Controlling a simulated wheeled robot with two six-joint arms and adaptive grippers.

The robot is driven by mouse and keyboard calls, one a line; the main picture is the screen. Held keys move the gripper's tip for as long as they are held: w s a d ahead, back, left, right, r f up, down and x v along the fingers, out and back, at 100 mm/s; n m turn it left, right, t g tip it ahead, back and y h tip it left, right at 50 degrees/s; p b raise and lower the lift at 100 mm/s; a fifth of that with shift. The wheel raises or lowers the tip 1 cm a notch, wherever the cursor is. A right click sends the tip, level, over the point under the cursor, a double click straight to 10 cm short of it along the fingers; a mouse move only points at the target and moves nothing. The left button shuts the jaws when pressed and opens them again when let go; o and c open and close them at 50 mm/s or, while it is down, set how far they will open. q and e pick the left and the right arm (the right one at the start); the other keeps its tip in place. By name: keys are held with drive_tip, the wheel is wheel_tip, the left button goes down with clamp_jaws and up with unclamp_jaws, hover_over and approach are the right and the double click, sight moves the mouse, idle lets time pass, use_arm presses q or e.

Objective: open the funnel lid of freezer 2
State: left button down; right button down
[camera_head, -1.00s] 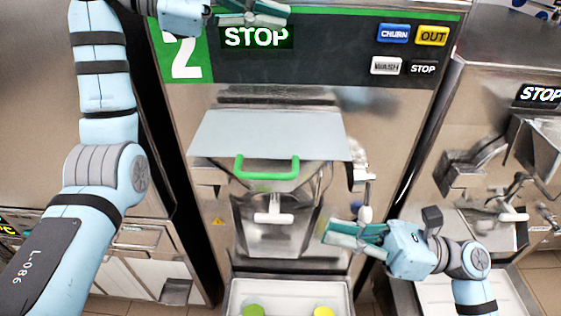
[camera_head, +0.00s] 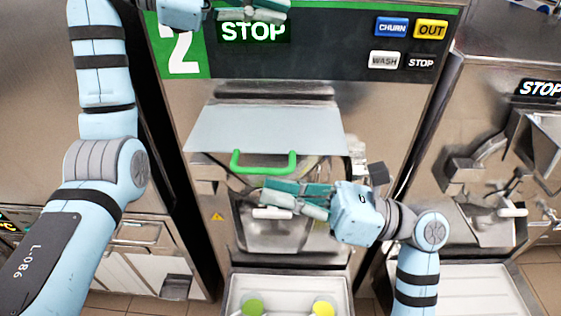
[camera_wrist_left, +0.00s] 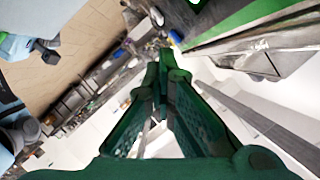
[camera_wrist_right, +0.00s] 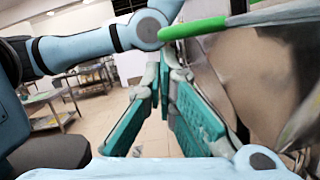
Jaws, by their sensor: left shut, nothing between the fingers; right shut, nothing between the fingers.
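Freezer 2 carries a green panel with the number 2 (camera_head: 183,50) and a display reading STOP. Its funnel lid (camera_head: 268,131) is a grey flat plate, lying down over the funnel, with a green handle (camera_head: 264,167) at its front edge. The handle also shows in the right wrist view (camera_wrist_right: 194,28), above the fingers. My right gripper (camera_head: 268,196) is shut and empty, just below the handle and in front of the funnel, apart from the handle. My left gripper (camera_head: 284,10) is shut and empty, high in front of the top of the freezer's panel.
A white tray (camera_head: 236,287) with a green and a yellow round item stands below the spout. Another freezer (camera_head: 520,130) stands at the right, with its own tray. A white-handled lever (camera_head: 272,213) is behind my right gripper.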

use_arm(q)
drive_tip(key=shift+a, duration=0.1)
use_arm(e)
drive_tip(key=shift+a+r, duration=0.1)
drive_tip(key=shift+r, duration=0.85)
use_arm(q)
drive_tip(key=c, duration=1.7)
unclamp_jaws()
drive_tip(key=shift+a, duration=0.15)
